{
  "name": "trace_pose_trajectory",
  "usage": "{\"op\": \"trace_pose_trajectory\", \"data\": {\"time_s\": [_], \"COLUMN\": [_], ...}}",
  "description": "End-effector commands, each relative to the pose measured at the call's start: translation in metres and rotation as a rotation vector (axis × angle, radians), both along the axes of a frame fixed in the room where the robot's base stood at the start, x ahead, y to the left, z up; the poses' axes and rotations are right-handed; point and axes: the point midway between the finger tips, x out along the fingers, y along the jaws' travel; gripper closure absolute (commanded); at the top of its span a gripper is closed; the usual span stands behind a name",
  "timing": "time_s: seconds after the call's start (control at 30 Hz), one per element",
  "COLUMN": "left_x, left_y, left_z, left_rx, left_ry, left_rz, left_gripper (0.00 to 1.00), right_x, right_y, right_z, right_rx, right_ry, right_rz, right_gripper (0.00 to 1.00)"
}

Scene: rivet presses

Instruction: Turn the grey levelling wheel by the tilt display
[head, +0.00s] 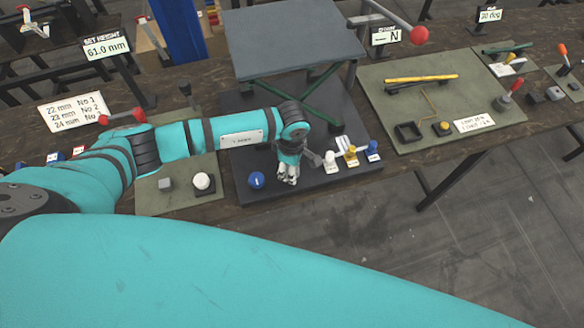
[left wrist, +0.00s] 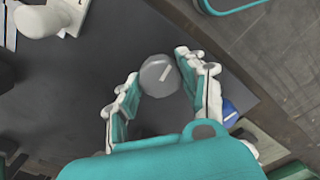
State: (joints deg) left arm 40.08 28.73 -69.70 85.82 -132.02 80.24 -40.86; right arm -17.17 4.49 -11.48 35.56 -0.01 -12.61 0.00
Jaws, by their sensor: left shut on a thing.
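My left gripper (head: 288,176) reaches down to the front part of a dark base plate (head: 250,198). In the left wrist view its two fingers (left wrist: 158,68) are on either side of a round grey wheel (left wrist: 160,78) with a white line mark on top, and are shut on it. In the head view the gripper hides this wheel. A small display (head: 489,15) at the top right seems to show a value in degrees; its digits are hard to read. My right gripper is in neither view.
A blue knob (head: 256,180) is left of my gripper; white (head: 330,160), yellow (head: 350,155) and blue (head: 373,148) controls are to its right. A grey lift table (head: 290,40) stands behind. A green mat (head: 390,120) with parts lies to the right.

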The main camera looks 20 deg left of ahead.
Motion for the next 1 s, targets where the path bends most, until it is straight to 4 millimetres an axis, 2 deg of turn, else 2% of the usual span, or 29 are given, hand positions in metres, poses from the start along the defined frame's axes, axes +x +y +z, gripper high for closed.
{"op": "trace_pose_trajectory", "data": {"time_s": [0.4,1.0], "left_x": [0.001,0.001], "left_y": [0.0,0.0], "left_z": [-0.003,-0.001], "left_rx": [0.0,0.0], "left_ry": [-0.003,-0.003], "left_rz": [0.37,0.919], "left_gripper": [0.91,0.91], "right_x": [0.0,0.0], "right_y": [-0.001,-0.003], "right_z": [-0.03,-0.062], "right_rx": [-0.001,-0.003], "right_ry": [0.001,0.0], "right_rz": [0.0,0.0], "right_gripper": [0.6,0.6]}}
